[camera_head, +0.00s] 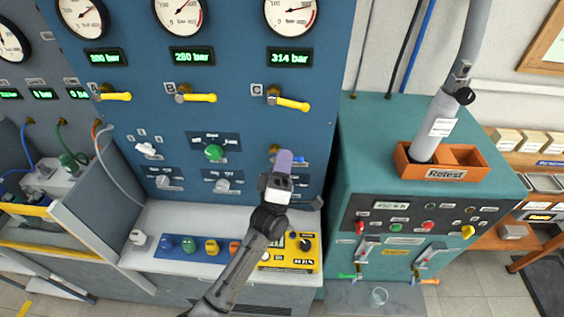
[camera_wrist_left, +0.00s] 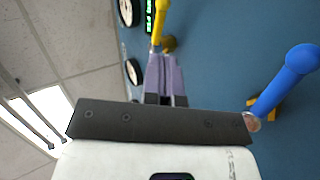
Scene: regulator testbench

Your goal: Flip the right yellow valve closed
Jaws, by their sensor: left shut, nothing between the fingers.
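Three yellow valve handles sit in a row on the blue panel, marked A, B and C. The right yellow valve (camera_head: 290,103), by label C, has its handle pointing right and slightly down. My left gripper (camera_head: 284,156) has purple fingers, shut and empty, below this valve and apart from it. In the left wrist view the shut fingers (camera_wrist_left: 165,60) point toward the panel, near the brass base of a yellow handle (camera_wrist_left: 161,18), probably the same valve. Whether they touch is unclear. My right gripper is out of view.
A blue handle (camera_wrist_left: 288,80) lies close beside my left gripper, mostly hidden behind it in the head view. A green knob (camera_head: 213,152) is to the left. The yellow control box (camera_head: 310,262) is below. A teal cabinet (camera_head: 440,185) stands right.

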